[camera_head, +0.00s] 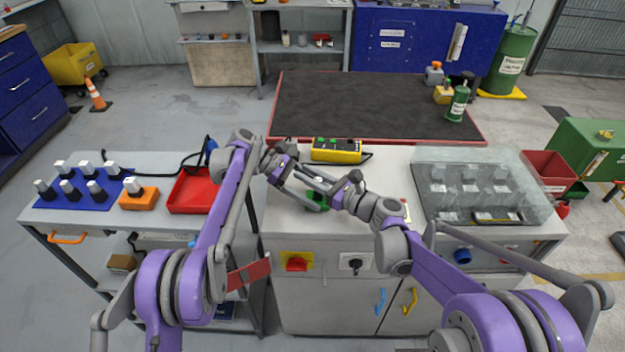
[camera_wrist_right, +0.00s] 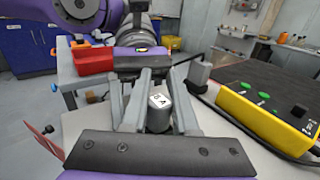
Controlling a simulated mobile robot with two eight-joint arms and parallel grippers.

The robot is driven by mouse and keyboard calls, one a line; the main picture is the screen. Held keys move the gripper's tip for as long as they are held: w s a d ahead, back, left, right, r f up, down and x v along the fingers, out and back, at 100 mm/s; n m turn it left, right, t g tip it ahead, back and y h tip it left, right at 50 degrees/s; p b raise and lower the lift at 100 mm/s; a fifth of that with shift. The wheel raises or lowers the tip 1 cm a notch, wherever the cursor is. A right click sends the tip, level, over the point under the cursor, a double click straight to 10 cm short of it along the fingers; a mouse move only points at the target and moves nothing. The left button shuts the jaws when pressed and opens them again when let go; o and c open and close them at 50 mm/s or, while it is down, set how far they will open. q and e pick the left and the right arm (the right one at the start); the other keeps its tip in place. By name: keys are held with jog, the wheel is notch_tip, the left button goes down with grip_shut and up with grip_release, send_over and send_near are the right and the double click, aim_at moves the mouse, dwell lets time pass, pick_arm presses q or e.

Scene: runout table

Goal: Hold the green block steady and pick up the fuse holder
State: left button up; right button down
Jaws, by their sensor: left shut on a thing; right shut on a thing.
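The green block (camera_head: 317,203) is on the light worktop in the middle, largely covered by my arms and grippers. My left gripper (camera_head: 314,193) is shut on it. My right gripper (camera_head: 312,180) comes in from the right just above the left one. In the right wrist view, my right gripper (camera_wrist_right: 157,88) is shut on the fuse holder (camera_wrist_right: 158,112), a grey cylinder with a white marked top. The fuse holder's lower end is hidden, so I cannot tell whether it touches the block. The block cannot be made out in the right wrist view.
A yellow control box (camera_head: 337,150) with green buttons stands just behind the grippers. A red tray (camera_head: 190,191), an orange block (camera_head: 138,198) and a blue mat (camera_head: 50,200) with several fuse holders are at left. A clear cover (camera_head: 470,165) stands at right.

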pick_arm(q)
jog(key=shift+f, duration=0.1)
jog(key=o, duration=0.8)
jog(key=shift+c, duration=0.2)
jog(key=shift+w, duration=0.1)
pick_arm(e)
notch_tip(320, 180, up, 10)
jog(key=shift+f, duration=0.2)
pick_arm(q)
jog(key=shift+a, duration=0.1)
